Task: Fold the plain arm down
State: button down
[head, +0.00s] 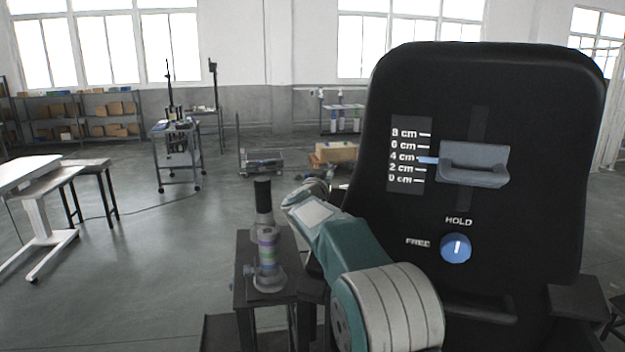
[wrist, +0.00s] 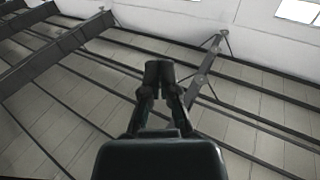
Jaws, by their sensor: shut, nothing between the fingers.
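A black chair-like backrest (head: 545,130) stands upright at the right in the head view. A dark flat-topped piece (head: 578,300), possibly an armrest, juts out at its lower right. A dark bar (head: 482,310) runs across its lower front. I cannot tell which part is the plain arm; my own teal and grey arm covers the lower left of the backrest. My gripper (wrist: 160,72) shows in the wrist view, shut and empty, with ceiling beams and panels behind it. I cannot make it out in the head view.
The backrest carries a grey slider (head: 474,165) with its blue pointer near 4 cm, and a blue knob (head: 456,248) with its mark towards HOLD. A banded column (head: 268,255) with a black top stands on a small dark stand (head: 246,285). Open floor lies left.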

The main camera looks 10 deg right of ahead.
jog(key=shift+w+d+f+g+y, duration=0.15)
jog(key=shift+w+d+f, duration=0.15)
jog(key=shift+w, duration=0.15)
jog(key=shift+w+d+f+g+y, duration=0.1)
jog(key=shift+w+d+f+g, duration=0.15)
jog(key=shift+w, duration=0.15)
jog(key=shift+w+d+f+g+y, duration=0.1)
jog(key=shift+w+d+f, duration=0.2)
jog(key=shift+w, duration=0.15)
jog(key=shift+s+a, duration=0.1)
jog(key=shift+a, duration=0.05)
jog(key=s+a+r+n+y, duration=0.1)
jog(key=s+a+n+y, duration=0.35)
jog(key=s, duration=0.85)
jog(key=s+a+r+n+y, duration=0.2)
jog(key=s+a+y, duration=0.45)
jog(key=s, duration=0.65)
jog(key=s+d+f+g, duration=0.1)
jog(key=s+f+g, duration=0.2)
jog(key=s, duration=0.6)
jog(key=s+d+f+g+h, duration=0.1)
jog(key=s+d+f+g, duration=0.1)
jog(key=s+f, duration=0.6)
jog(key=s+d+f+g+h, duration=0.1)
jog(key=s+f+g, duration=0.3)
jog(key=s, duration=0.8)
jog(key=shift+d+f+g, duration=0.3)
jog(key=shift+d+f, duration=0.2)
jog(key=shift+f, duration=0.25)
